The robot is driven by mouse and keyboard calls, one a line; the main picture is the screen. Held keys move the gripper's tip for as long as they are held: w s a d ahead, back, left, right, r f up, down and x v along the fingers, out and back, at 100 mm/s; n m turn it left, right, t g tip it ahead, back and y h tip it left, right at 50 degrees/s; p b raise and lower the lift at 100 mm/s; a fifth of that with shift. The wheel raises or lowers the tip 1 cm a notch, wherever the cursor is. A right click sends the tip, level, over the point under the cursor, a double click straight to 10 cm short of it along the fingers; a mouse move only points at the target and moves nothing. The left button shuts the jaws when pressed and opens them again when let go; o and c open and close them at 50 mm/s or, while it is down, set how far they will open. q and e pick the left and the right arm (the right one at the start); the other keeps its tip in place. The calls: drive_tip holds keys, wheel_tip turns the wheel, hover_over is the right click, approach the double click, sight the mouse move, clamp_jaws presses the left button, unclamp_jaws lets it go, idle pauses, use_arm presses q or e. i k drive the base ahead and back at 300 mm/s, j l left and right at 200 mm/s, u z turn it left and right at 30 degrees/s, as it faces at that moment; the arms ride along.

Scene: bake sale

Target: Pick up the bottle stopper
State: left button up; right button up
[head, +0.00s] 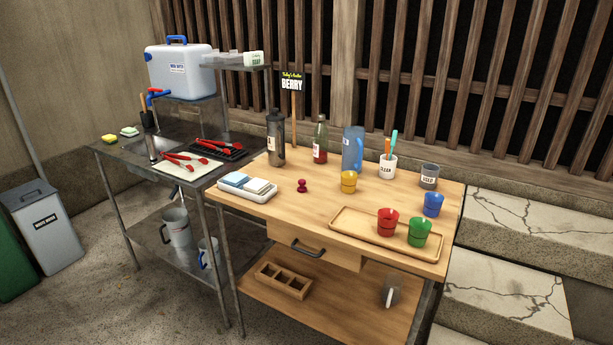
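A small dark red, knob-shaped piece (302,186), which looks like the bottle stopper, stands on the wooden table between the white tray of cloths and the yellow cup. A glass bottle (320,143) with red contents and a pale label stands upright behind it; I cannot tell whether its mouth is closed. Neither of my grippers shows in the head view.
A yellow cup (348,182), a blue pitcher (353,150) and a dark shaker (275,140) stand near the stopper. The white tray (240,194) lies left. A wooden tray (350,228) holds red (388,222) and green (419,232) cups. The tabletop in front of the stopper is clear.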

sight(301, 189)
drive_tip(key=z, duration=0.9)
drive_tip(key=j+z, duration=0.4)
drive_tip(key=i+j+z, duration=0.1)
drive_tip(key=j+z, duration=0.15)
drive_tip(key=z, duration=0.15)
drive_tip(key=j+z, duration=0.25)
drive_tip(key=k+j+z, duration=0.1)
drive_tip(key=j+z, duration=0.15)
drive_tip(key=j, duration=0.15)
drive_tip(key=k+j+z, duration=0.1)
drive_tip(key=j, duration=0.3)
drive_tip(key=k+j, duration=0.1)
drive_tip(key=j, duration=0.25)
drive_tip(key=k+j+z, duration=0.15)
drive_tip(key=j, duration=0.25)
drive_tip(key=k+j+z, duration=0.1)
drive_tip(key=j, duration=0.25)
